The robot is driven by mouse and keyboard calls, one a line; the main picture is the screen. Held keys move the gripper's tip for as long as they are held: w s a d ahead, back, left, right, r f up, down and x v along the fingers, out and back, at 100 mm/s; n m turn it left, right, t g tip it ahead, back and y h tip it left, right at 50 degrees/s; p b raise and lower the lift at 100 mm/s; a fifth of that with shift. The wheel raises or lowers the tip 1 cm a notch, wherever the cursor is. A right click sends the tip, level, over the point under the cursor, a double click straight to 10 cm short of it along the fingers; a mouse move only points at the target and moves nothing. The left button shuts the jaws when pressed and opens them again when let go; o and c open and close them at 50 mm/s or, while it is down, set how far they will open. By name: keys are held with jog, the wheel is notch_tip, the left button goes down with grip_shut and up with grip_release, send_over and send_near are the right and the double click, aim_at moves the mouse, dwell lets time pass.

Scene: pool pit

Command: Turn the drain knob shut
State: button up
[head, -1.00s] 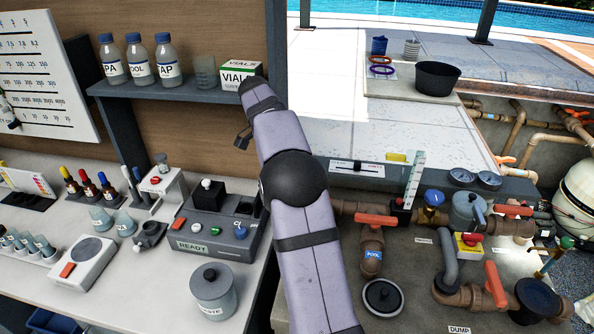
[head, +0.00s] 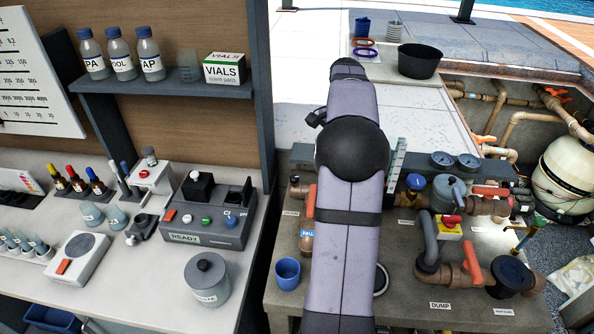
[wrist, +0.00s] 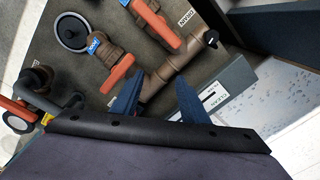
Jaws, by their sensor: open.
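In the wrist view a small dark knob (wrist: 211,38) sits at the end of a brown pipe, beside a white label that appears to read DRAIN (wrist: 186,18). The same label seems to show in the head view (head: 290,213), left of my arm; the knob is small there. My gripper (wrist: 158,98) shows as two blue fingers, spread apart with nothing between them. It is over the brown pipe and the grey panel edge, apart from the knob, which lies up and to the right in the picture. In the head view my arm hides the gripper.
Orange valve handles (wrist: 117,82) stand close to my fingers, next to a blue POOL tag (wrist: 93,46). A black round cap (wrist: 72,32) lies beyond. A blue cup (head: 287,273) stands at the bench's front left. A test counter (head: 140,290) with instruments is on the left.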

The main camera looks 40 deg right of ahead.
jog(key=w+a+f+n+t+y, duration=0.1)
jog(key=w+a+f+n, duration=0.15)
jog(key=n, duration=0.35)
jog(key=n+t, duration=0.3)
jog(key=n, duration=1.4)
send_near(295, 177)
jog(key=shift+w+d+f+y, duration=0.15)
jog(key=shift+d+y, duration=0.15)
jog(key=shift+y, duration=0.1)
jog(key=shift+f, duration=0.1)
jog(key=shift+p+x, duration=1.4)
jog(key=shift+x, duration=2.15)
grip_shut()
